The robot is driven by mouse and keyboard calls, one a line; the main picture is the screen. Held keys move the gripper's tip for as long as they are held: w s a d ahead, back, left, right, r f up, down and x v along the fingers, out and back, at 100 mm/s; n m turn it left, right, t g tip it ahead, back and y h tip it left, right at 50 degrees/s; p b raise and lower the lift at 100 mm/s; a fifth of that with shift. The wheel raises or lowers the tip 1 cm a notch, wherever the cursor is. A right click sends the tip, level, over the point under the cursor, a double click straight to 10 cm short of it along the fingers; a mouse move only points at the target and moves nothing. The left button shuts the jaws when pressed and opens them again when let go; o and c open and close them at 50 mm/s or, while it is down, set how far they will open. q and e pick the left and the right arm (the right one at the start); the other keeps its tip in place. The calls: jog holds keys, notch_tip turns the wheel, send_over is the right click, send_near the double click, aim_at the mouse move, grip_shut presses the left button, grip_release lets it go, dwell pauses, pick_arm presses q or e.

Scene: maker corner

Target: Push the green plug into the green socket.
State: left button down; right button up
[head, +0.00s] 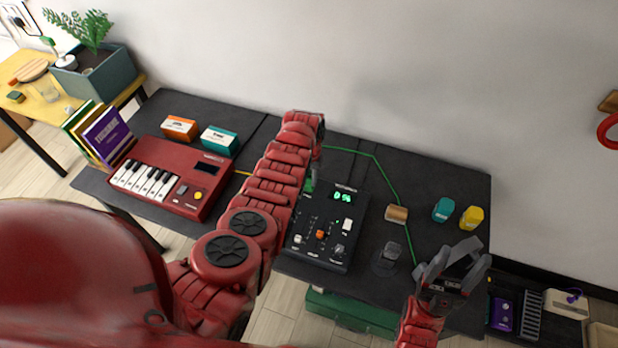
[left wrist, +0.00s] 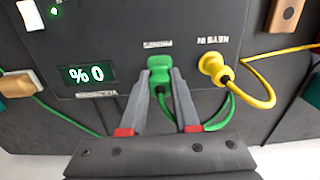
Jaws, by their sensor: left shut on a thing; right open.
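The green plug (left wrist: 160,68) is between the fingertips of my left gripper (left wrist: 160,82), which is shut on it, close against the black panel (left wrist: 120,35). A bit of green also shows under the gripper in the head view (head: 309,185). The plug covers the green socket, so I cannot tell how deep it sits. A green cable (left wrist: 222,112) runs from the plug. In the head view my left gripper (head: 316,160) is at the back left of the black device (head: 329,250). My right gripper (head: 455,268) is open and empty over the table's right side.
A yellow plug (left wrist: 212,65) sits in the panel beside the green one. A red keyboard (head: 165,180) stands left of the device. The black table (head: 425,185) has free room at the back right.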

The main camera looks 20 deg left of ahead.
pick_arm(q)
jog(key=shift+f+b, duration=0.65)
jog(key=shift+f, duration=0.05)
jog(key=c, duration=0.6)
grip_release()
jog(key=shift+r, duration=0.1)
jog(key=shift+o, duration=0.2)
jog(key=shift+r, duration=0.45)
notch_tip(320, 180, up, 7)
jog(key=shift+r+b, duration=0.2)
jog(key=shift+b, duration=1)
notch_tip(320, 180, up, 9)
jog(key=p, duration=0.5)
